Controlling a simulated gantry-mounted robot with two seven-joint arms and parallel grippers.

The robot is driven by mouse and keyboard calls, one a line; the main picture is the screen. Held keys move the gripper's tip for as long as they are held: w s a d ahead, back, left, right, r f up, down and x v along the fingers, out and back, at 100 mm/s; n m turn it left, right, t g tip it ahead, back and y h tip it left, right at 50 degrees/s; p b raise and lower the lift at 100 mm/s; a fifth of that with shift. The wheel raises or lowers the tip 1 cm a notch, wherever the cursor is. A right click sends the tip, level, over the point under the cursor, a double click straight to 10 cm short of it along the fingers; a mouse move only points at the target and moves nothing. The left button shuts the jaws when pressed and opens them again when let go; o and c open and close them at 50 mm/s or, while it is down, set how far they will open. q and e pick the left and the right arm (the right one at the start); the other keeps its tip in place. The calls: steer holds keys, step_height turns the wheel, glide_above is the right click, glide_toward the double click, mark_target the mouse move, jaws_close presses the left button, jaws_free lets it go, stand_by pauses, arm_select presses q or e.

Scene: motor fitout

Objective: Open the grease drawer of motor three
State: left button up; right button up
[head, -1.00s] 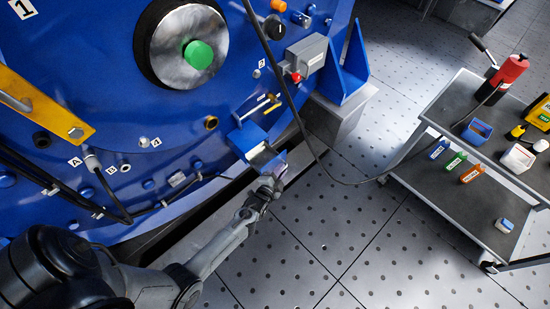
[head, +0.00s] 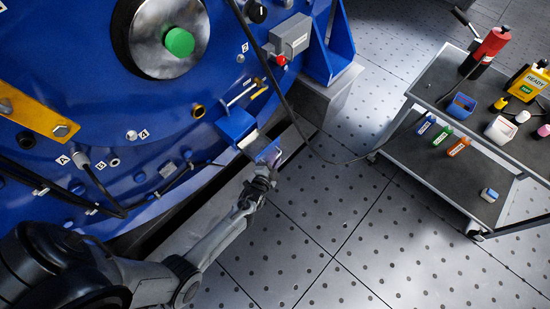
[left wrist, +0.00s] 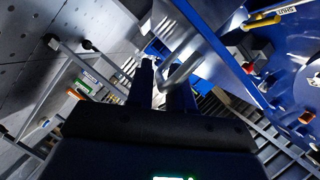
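The grease drawer (head: 252,141) sticks out of a blue housing (head: 235,124) low on the big blue motor (head: 100,100). Its grey body shows between the housing and its blue front (head: 268,153). My left gripper (head: 266,167) is at that front. In the left wrist view, the two dark fingers (left wrist: 161,88) stand either side of a pale metal handle bar (left wrist: 183,68) and appear closed on it. The fingertips are partly hidden in the head view. My right gripper is in neither view. I cannot read which motor this is.
A black cable (head: 285,105) hangs in front of the motor, right of the drawer. A grey cart (head: 425,160) with bottles and small boxes stands at the right. The perforated floor (head: 330,215) between them is clear.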

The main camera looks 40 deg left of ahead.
arm_select(q)
steer(key=p+v, duration=0.4)
steer(key=v, duration=0.6)
steer(key=shift+s+d, duration=0.1)
steer(key=shift+s, duration=0.05)
